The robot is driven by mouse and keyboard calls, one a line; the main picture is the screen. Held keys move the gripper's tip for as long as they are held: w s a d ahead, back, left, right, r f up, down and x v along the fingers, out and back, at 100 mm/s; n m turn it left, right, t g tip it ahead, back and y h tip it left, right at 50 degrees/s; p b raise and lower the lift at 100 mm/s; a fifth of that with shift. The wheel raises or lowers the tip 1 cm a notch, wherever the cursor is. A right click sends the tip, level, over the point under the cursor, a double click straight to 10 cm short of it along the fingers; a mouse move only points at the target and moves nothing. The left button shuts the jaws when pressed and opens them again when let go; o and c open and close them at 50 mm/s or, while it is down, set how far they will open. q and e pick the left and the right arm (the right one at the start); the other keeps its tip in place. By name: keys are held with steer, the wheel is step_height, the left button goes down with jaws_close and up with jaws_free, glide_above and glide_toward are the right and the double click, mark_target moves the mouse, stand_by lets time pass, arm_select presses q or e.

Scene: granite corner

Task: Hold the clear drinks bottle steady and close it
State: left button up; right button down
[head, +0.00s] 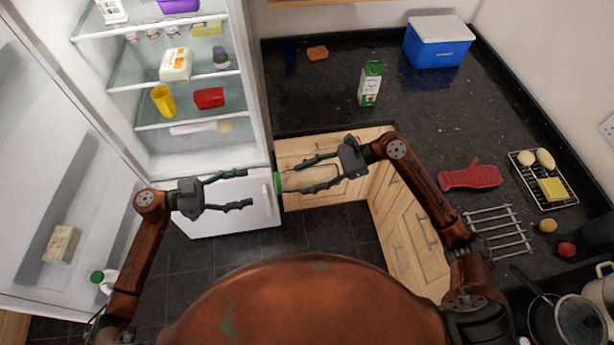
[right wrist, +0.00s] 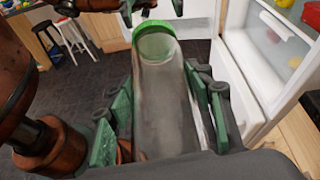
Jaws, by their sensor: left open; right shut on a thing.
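The clear drinks bottle (right wrist: 164,105) is in my right gripper, its body between the green finger pads in the right wrist view. In the head view the bottle (head: 308,178) lies on its side in the air and is hard to make out. A green cap (head: 277,183) is at its left end; it also shows at the far end in the right wrist view (right wrist: 168,30). I cannot tell how tight it is. My right gripper (head: 290,181) is shut on the bottle. My left gripper (head: 249,188) is open and empty, just left of the cap and facing it.
An open fridge (head: 255,110) with stocked shelves stands at left, its door (head: 60,200) open. The dark counter (head: 320,95) behind and to the right holds a green carton (head: 370,83), a blue cooler (head: 437,45) and a red mitt (head: 470,176). Wooden cabinets (head: 400,225) stand below.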

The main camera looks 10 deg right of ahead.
arm_select(q)
steer(key=shift+s+d+r, duration=0.1)
steer(key=shift+s, duration=0.2)
steer(key=w+d, duration=0.1)
steer(key=d, duration=0.7)
steer(key=shift+f, duration=0.25)
steer(key=shift+c, duration=0.7)
